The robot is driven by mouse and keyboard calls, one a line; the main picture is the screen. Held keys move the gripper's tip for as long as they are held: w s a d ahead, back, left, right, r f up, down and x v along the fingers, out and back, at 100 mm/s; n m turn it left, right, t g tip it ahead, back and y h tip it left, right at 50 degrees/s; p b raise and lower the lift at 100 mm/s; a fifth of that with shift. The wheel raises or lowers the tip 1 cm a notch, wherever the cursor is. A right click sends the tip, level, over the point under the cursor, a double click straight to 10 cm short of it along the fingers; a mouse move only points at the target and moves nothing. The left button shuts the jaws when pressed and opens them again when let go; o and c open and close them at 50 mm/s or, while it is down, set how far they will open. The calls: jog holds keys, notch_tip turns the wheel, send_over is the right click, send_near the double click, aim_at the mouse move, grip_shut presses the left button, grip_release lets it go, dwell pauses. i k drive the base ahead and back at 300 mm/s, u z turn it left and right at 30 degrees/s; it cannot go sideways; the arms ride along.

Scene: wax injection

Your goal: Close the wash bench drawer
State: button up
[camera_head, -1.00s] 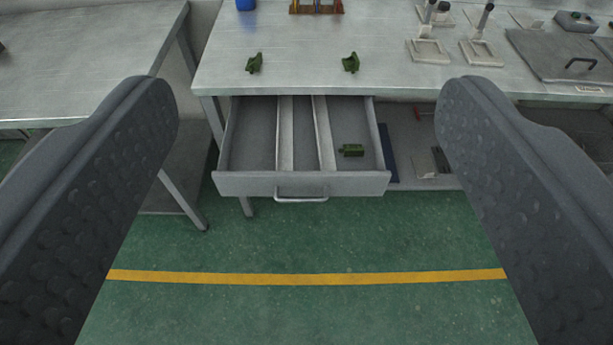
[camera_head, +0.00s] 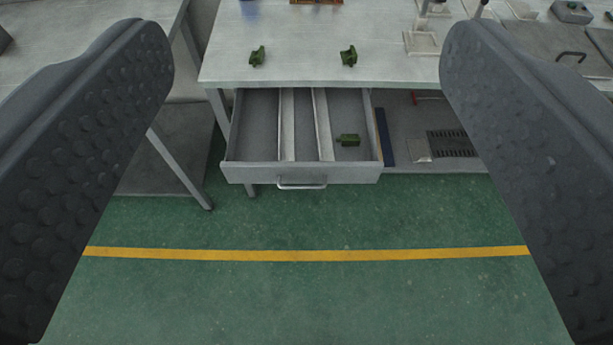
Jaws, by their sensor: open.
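The wash bench drawer (camera_head: 247,174) is pulled out under the left part of the grey metal bench (camera_head: 300,66). It has a grey front with a silver bar handle (camera_head: 302,184) at its middle. Two dividers run front to back inside it. A green wax piece (camera_head: 348,140) lies in the right compartment. My gripper (camera_head: 307,50) is open, with one dark, studded finger at each side of the view. The drawer shows between the fingers, and nothing is held. The fingers appear apart from the drawer.
Two green pieces (camera_head: 257,56) (camera_head: 348,56) sit on the bench top. A second table (camera_head: 90,50) stands at the left. A lower shelf (camera_head: 400,115) lies right of the drawer. The green floor with a yellow line (camera_head: 306,255) is clear in front.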

aim_at(252, 153)
jog(key=k, duration=1.25)
jog(key=z, duration=0.6)
jog(key=i, duration=1.5)
jog(key=u, duration=0.6)
